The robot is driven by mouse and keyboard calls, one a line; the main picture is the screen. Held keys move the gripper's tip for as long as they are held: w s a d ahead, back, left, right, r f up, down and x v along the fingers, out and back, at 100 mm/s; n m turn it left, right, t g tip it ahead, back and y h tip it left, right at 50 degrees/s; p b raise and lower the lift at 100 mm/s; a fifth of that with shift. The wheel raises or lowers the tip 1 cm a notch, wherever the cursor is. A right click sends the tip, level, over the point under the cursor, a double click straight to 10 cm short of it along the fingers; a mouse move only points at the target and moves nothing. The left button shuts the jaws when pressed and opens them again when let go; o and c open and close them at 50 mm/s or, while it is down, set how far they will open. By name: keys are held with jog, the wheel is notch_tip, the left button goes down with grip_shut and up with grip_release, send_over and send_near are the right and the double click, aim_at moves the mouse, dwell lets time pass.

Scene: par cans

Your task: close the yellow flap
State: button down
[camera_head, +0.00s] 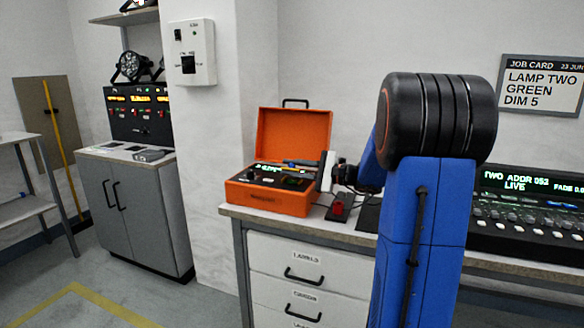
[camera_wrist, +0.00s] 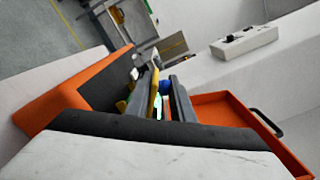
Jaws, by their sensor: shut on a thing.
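The open orange case (camera_head: 268,197) stands on the left end of the worktop, with its lid (camera_head: 292,133) raised at the back. My gripper (camera_head: 302,165) reaches in from the right, low over the case's dark panel. In the wrist view my two dark fingers (camera_wrist: 164,82) are close together, shut with the yellow flap (camera_wrist: 154,93) between them. The flap looks upright, seen edge-on as a narrow yellow strip. Its hinge and lower edge are mostly hidden by the fingers. A small blue part (camera_wrist: 165,86) shows beside it.
The lid (camera_wrist: 224,110) stands close on the right in the wrist view. A small red-topped device (camera_head: 338,208) sits right of the case. A lighting desk (camera_head: 530,215) is further right. A white box (camera_head: 190,52) hangs on the wall. A grey cabinet (camera_head: 135,205) stands left.

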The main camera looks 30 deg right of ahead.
jog(key=shift+s+a+f+n, duration=0.1)
jog(key=shift+a+f+n, duration=0.1)
jog(key=shift+n, duration=0.4)
jog(key=shift+s+a+f+n, duration=0.1)
jog(key=shift+f+n, duration=0.05)
jog(key=shift+n, duration=0.45)
jog(key=c, duration=1.7)
grip_release()
jog(key=shift+f, duration=0.15)
